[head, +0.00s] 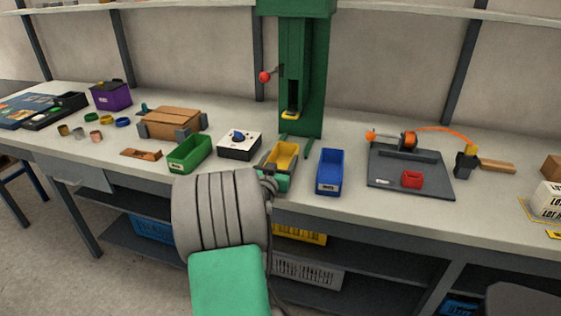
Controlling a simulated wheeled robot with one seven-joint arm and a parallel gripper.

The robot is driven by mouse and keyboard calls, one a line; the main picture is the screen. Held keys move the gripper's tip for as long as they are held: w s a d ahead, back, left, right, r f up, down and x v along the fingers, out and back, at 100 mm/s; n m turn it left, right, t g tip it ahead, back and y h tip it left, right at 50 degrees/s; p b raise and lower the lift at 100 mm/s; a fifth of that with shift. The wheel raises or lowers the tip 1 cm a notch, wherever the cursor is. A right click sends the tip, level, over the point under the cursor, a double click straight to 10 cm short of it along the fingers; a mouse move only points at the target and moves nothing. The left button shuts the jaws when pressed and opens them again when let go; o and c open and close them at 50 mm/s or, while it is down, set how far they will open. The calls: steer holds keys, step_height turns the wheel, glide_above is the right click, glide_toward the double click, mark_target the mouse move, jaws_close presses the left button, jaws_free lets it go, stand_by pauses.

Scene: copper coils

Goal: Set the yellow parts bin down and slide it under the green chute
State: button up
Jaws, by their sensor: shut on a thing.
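The yellow parts bin (284,156) is at the front of the workbench, between a green bin and a blue bin. My gripper (275,181) is at the bin's near end and is shut on it; my own arm partly hides the fingers. The bin looks upright and empty. I cannot tell whether its base touches the bench. The green chute (301,70) stands upright behind it, slightly to the right. A small yellow piece (291,114) shows at the chute's lower opening. The bin is in front of the chute's foot.
The green bin (189,154) is left of the yellow one, the blue bin (330,172) close on its right. A red-knobbed lever (265,76) sticks out left of the chute. A dark plate (411,181) lies farther right.

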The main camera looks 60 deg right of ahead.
steer(key=shift+f, duration=0.1)
steer(key=shift+f+b, duration=0.15)
steer(key=shift+b, duration=0.15)
steer(key=o, duration=1.4)
steer(key=shift+r+p, duration=0.35)
steer(key=shift+p, duration=0.05)
steer(key=s+a+b, duration=0.2)
steer(key=a, duration=1)
